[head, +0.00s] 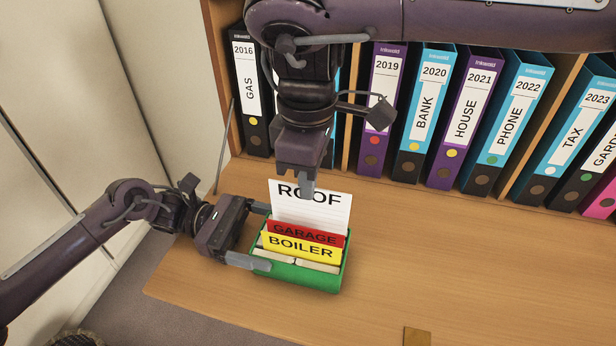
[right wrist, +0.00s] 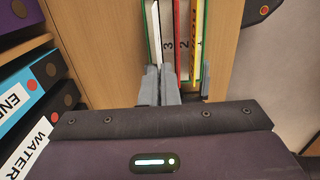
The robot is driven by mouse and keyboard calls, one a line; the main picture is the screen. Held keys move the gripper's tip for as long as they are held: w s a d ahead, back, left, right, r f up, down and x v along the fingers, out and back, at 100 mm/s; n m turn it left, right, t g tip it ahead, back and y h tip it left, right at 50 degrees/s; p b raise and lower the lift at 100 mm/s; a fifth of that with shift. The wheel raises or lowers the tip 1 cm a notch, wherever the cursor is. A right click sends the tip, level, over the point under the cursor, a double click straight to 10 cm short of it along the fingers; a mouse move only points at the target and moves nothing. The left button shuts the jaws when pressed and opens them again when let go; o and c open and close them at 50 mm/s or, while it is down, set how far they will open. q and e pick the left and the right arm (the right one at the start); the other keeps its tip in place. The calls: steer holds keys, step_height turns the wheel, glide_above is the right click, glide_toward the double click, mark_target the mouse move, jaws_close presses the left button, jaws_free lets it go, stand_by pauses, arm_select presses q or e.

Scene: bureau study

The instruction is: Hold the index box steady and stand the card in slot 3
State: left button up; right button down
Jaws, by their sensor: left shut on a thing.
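The white card marked ROOF (head: 310,212) stands upright at the back of the green index box (head: 315,277). It rises above the red GARAGE card and the yellow BOILER card. Its lower edge is hidden, so I cannot tell how deep it sits. My left gripper (head: 258,235) is shut on the box's left end. My right gripper (head: 307,188) points down at the top of the ROOF card. In the right wrist view the white card (right wrist: 155,35) shows edge-on beside its fingers (right wrist: 162,85), and the numbers 3 and 2 show. Whether the jaws grip it is unclear.
The red GARAGE card (head: 305,233) and yellow BOILER card (head: 300,248) stand in front of the ROOF card. A row of binders (head: 470,120) stands behind on the shelf. The wooden desk (head: 450,260) is clear to the right of the box.

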mark_target(307, 204)
steer(key=shift+f, duration=2.9)
stand_by(1.8)
steer(key=c, duration=2.1)
jaws_free()
steer(key=o, duration=0.4)
steer(key=shift+o, duration=0.5)
steer(key=o, duration=0.5)
steer(key=shift+c, duration=0.2)
steer(key=shift+r, duration=4)
